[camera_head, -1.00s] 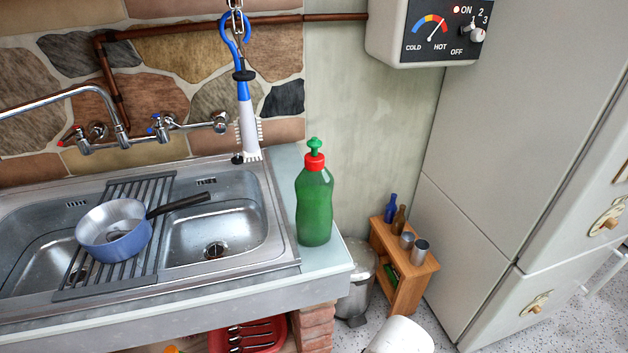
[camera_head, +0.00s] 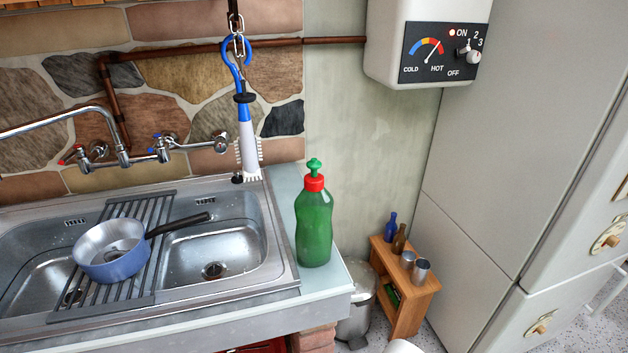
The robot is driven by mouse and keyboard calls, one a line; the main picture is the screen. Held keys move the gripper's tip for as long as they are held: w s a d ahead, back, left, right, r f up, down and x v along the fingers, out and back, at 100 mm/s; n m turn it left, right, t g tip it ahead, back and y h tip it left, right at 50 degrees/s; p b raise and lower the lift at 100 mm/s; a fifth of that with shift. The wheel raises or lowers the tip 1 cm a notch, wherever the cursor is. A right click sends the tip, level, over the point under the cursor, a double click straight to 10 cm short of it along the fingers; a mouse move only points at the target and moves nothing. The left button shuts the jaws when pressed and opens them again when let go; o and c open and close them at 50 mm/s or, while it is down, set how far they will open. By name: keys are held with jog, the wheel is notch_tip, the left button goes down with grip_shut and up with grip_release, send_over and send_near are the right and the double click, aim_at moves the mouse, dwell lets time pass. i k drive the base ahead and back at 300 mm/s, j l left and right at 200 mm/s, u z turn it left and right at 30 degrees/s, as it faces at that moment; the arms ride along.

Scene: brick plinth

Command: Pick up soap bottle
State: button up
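The soap bottle (camera_head: 314,228) is green with a red collar and a green cap. It stands upright on the pale counter strip (camera_head: 322,280) to the right of the sink, near the counter's right end. Nothing touches it or hides it from this view. My gripper does not show clearly; only a small white shape is cut off at the bottom edge, right of centre.
Left of the bottle is a steel sink (camera_head: 225,245) with a drying rack and a blue pan (camera_head: 112,255). A brush (camera_head: 248,150) hangs from a chain behind. A wooden shelf (camera_head: 408,295) and a metal bin (camera_head: 356,310) stand on the floor at right.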

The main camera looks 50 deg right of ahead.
aim_at(313, 207)
jog(key=z, duration=0.4)
jog(key=i+z, duration=0.15)
jog(key=z, duration=0.25)
jog(key=i+z, duration=0.15)
jog(key=z, duration=0.25)
jog(key=i+j+z, duration=0.1)
jog(key=z, duration=0.3)
